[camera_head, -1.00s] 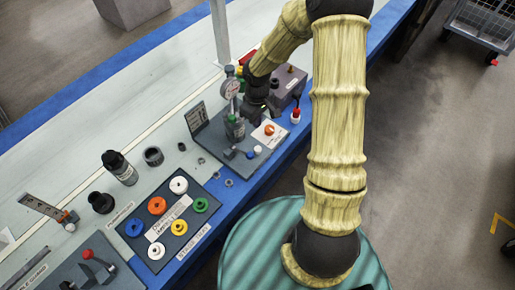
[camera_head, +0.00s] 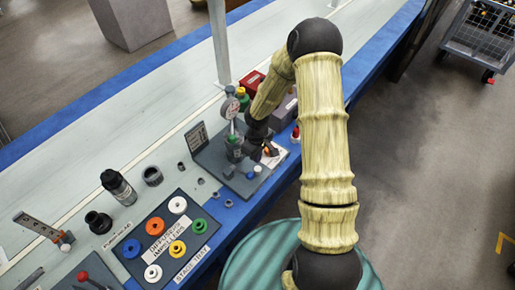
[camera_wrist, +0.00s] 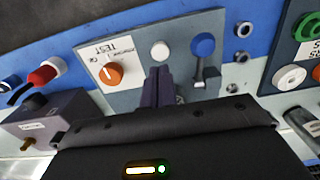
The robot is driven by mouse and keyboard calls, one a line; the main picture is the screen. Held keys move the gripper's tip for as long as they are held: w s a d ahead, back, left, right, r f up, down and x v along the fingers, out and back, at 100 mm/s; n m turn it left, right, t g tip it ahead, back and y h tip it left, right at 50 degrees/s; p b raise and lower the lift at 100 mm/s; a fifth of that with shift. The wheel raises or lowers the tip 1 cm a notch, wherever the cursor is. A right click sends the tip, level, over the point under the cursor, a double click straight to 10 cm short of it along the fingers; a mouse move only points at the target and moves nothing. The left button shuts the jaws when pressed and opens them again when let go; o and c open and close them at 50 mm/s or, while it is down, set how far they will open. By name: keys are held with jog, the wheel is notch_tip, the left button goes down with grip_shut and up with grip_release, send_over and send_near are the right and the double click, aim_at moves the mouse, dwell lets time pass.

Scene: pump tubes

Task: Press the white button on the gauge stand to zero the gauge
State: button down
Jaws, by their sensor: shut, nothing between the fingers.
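The gauge stand is a grey plate (camera_head: 212,152) with a round dial gauge (camera_head: 230,107) above a green-and-grey part. The white button (camera_wrist: 160,50) stands on the plate, between an orange knob (camera_wrist: 109,74) and a blue knob (camera_wrist: 204,44). The white button also shows in the head view (camera_head: 257,169). My gripper (camera_wrist: 159,72) is shut and empty, with its fingertips just below the white button in the wrist picture. The remaining gap to the button is unclear. In the head view my gripper (camera_head: 268,149) is low over the plate and partly hides the orange knob.
A grey box (camera_head: 285,109) and a red box (camera_head: 250,81) stand behind the plate. A mat of coloured discs (camera_head: 188,252) lies in front left, with a dark bottle (camera_head: 117,186) and a black cup (camera_head: 98,221) beyond. A post (camera_head: 219,45) rises behind the stand.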

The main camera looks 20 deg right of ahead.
aim_at(257, 168)
jog(key=shift+f, duration=2.6)
